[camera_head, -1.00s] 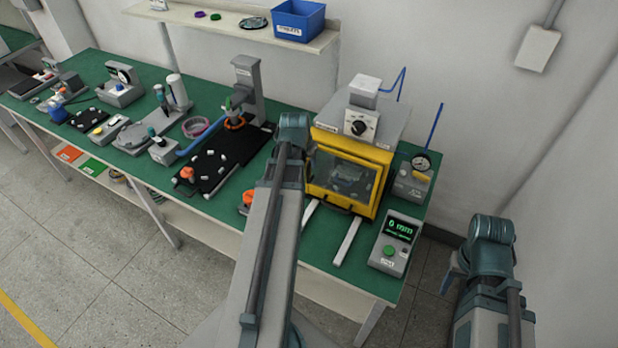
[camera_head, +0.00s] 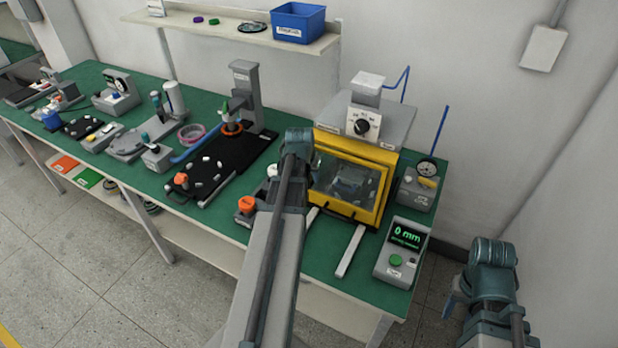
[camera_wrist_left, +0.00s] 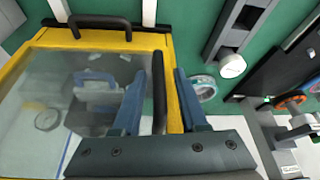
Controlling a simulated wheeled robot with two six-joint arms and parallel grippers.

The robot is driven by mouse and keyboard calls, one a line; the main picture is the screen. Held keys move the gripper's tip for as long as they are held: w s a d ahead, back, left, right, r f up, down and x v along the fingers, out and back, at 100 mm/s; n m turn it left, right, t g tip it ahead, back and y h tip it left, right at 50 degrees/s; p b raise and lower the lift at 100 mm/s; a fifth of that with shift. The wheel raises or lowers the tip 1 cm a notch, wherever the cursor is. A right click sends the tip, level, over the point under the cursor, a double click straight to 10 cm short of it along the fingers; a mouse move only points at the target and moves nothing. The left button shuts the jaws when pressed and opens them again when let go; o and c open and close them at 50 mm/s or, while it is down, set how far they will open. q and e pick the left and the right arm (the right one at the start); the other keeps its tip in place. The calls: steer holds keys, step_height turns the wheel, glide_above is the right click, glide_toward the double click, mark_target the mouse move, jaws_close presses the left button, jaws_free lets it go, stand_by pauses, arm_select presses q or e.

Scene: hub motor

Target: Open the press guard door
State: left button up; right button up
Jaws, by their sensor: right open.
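The press (camera_head: 362,125) stands at the right of the bench, with a yellow-framed, clear-windowed guard door (camera_head: 347,182) that looks shut. A black handle (camera_head: 338,209) is on the door's lower edge; it also shows at the top of the left wrist view (camera_wrist_left: 100,21). A second black bar handle (camera_wrist_left: 160,90) runs along the door's side edge. My left gripper (camera_wrist_left: 160,75) is open, one finger each side of this bar; I cannot tell whether they touch it. In the head view my left wrist hides this spot. My right gripper (camera_head: 453,302) is open and empty, right of the bench.
A display box (camera_head: 402,250) reading 0 mm and a dial gauge unit (camera_head: 418,187) stand right of the press. Two pale rails (camera_head: 350,250) lie before the door. An orange knob (camera_head: 246,204) and black plate (camera_head: 220,170) are to the left.

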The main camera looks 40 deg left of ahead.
arm_select(q)
jaws_close()
stand_by(1.2)
